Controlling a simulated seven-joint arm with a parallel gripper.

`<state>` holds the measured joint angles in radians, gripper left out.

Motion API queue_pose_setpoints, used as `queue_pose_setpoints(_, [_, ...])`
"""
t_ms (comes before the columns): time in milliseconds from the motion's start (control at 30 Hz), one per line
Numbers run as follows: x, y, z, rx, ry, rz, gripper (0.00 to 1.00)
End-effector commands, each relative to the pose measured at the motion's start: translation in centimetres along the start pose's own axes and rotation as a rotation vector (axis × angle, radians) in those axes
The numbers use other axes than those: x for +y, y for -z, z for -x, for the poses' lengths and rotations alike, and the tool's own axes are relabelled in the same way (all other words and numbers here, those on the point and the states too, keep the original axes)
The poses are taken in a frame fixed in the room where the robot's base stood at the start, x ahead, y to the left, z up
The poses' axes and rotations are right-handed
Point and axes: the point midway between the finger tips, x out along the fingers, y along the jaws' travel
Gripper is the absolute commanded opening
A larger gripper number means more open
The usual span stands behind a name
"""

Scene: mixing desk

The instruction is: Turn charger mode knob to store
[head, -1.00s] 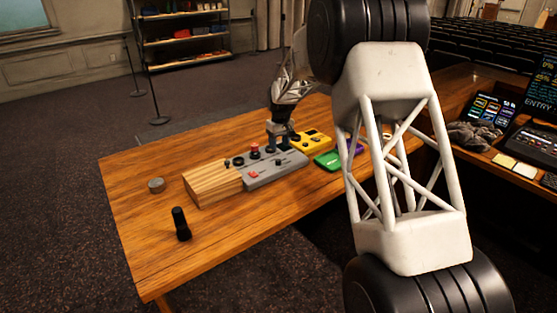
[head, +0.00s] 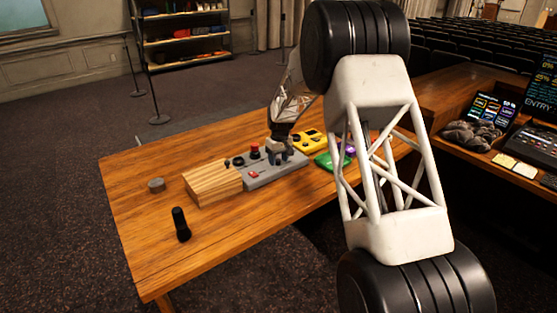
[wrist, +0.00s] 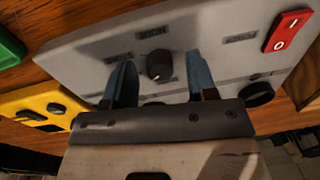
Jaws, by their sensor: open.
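The charger is a grey box (head: 262,181) on the wooden desk. In the wrist view its grey face (wrist: 100,45) carries a round black knob (wrist: 160,66) with a pale pointer mark and small labels around it, too blurred to read surely. My gripper (head: 280,160) is over the right half of the box in the head view and hides the knob there. In the wrist view its two blue-grey fingers are open, one on each side of the knob, with gaps between. I cannot tell how far the fingertips are above the face.
A red rocker switch (wrist: 287,30) and another black knob (wrist: 257,94) sit on the same face. A red button (head: 255,152), a wooden block (head: 212,184), a yellow device (head: 309,141) and a green one (head: 327,160) are close by.

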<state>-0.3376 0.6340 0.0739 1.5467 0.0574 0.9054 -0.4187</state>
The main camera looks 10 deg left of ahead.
Motion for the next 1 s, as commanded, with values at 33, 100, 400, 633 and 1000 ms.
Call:
queue_pose_setpoints(33, [-0.01, 0.0, -0.17, 0.0, 0.0, 0.0, 0.52])
queue_pose_setpoints(100, [-0.01, -0.01, -0.3, 0.0, 0.0, 0.0, 0.52])
queue_pose_setpoints(400, [-0.02, -0.02, -0.35, 0.0, 0.0, 0.0, 0.46])
queue_pose_setpoints(633, [-0.02, -0.02, -0.35, 0.0, 0.0, 0.0, 0.11])
queue_pose_setpoints(1000, [-0.02, -0.03, -0.38, 0.0, 0.0, -0.027, 0.03])
